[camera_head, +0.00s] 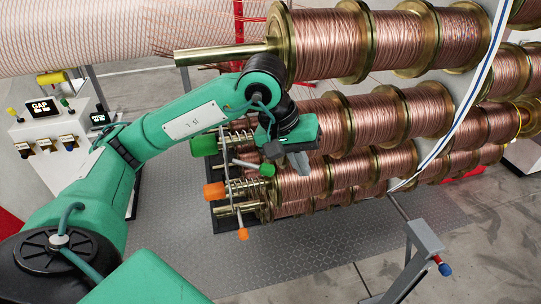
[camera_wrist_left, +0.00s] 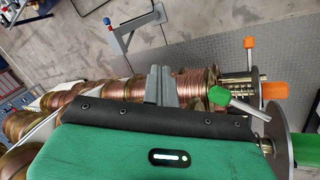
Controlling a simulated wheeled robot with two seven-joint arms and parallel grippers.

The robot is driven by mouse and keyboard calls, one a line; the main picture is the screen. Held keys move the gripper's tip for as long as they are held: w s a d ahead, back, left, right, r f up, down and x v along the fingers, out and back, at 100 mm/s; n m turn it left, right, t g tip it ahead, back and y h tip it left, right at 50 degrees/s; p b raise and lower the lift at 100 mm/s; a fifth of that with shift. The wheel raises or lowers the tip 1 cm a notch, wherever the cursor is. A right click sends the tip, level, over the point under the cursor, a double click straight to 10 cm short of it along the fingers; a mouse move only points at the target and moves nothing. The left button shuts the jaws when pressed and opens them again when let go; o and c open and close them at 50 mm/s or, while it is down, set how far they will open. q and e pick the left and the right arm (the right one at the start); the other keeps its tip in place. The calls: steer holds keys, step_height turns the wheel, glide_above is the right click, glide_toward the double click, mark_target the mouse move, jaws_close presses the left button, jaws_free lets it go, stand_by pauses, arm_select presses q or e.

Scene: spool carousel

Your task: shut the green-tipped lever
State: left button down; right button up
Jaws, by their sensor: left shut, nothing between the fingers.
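The green-tipped lever is a thin grey rod with a green tip (camera_head: 267,170). It juts to the right from beside the green end cap (camera_head: 203,145) in the head view. In the left wrist view its green tip (camera_wrist_left: 219,96) points left, towards the fingers. My left gripper (camera_head: 303,165) is shut and empty, just right of the tip in the head view. Its grey fingers (camera_wrist_left: 162,86) show a gap to the tip in the wrist view. An orange-tipped lever (camera_head: 242,233) hangs down by the orange end cap (camera_head: 214,192). My right gripper is not in view.
Copper wire spools (camera_head: 335,140) fill the space behind and right of my left gripper. A grey stand with a blue-tipped handle (camera_head: 425,240) is at lower right. A control console (camera_head: 50,130) stands at left. The patterned floor plate (camera_head: 300,245) below is mostly clear.

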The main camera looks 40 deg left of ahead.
mark_target(252, 167)
arm_select(q)
steer(key=w+a+r+t+y, duration=0.1)
steer(key=a+r+y, duration=0.3)
steer(key=a, duration=0.5)
steer(key=p+x, duration=0.3)
steer(key=x, duration=0.7)
steer(key=shift+a+f+y, duration=0.25)
steer(key=shift+a+y, duration=0.15)
steer(key=shift+a, duration=0.05)
